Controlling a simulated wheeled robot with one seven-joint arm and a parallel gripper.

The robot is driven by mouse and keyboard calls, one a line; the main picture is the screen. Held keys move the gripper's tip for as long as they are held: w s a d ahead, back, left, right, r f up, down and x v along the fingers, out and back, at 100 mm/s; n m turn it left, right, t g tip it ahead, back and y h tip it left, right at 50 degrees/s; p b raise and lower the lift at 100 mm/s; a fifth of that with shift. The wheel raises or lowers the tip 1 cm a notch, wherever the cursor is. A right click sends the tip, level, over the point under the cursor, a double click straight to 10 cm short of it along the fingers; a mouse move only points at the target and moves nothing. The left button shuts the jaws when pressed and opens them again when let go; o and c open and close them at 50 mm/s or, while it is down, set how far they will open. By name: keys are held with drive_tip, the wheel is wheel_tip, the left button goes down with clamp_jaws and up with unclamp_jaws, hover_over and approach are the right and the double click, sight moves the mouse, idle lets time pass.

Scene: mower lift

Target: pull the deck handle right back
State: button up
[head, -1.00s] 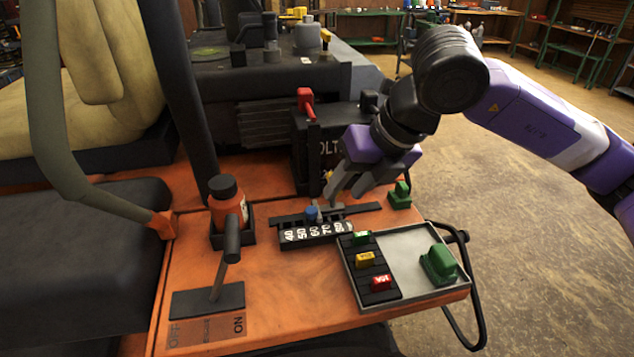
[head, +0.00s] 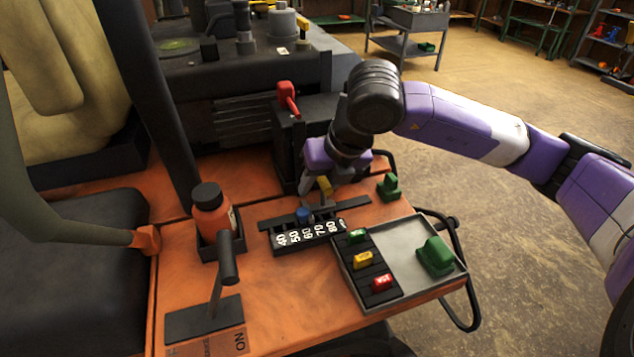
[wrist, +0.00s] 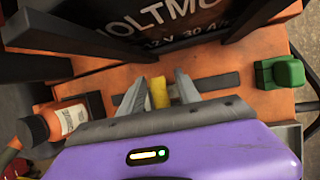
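A yellow grip, which looks like the deck handle (head: 324,186), stands at the back of the slotted gate with the number scale (head: 307,236) reading 40 to 80. My gripper (head: 318,196) points down at it from behind. In the wrist view, my gripper (wrist: 160,88) is open, one finger on each side of the yellow grip (wrist: 159,93). Narrow gaps seem to show on both sides. A blue knob (head: 303,214) sits at the gate, in front of my fingers. The lower part of the handle is hidden by my fingers.
An orange bottle (head: 214,218) and a black lever (head: 228,262) stand left of the gate. A grey tray (head: 405,262) with green, yellow and red pieces lies to the right. A green piece (head: 388,187) stands behind it. A black battery box (head: 296,145) rises behind.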

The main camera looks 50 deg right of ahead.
drive_tip(key=shift+w+f, duration=0.15)
drive_tip(key=shift+f, duration=0.25)
clamp_jaws()
idle(1.2)
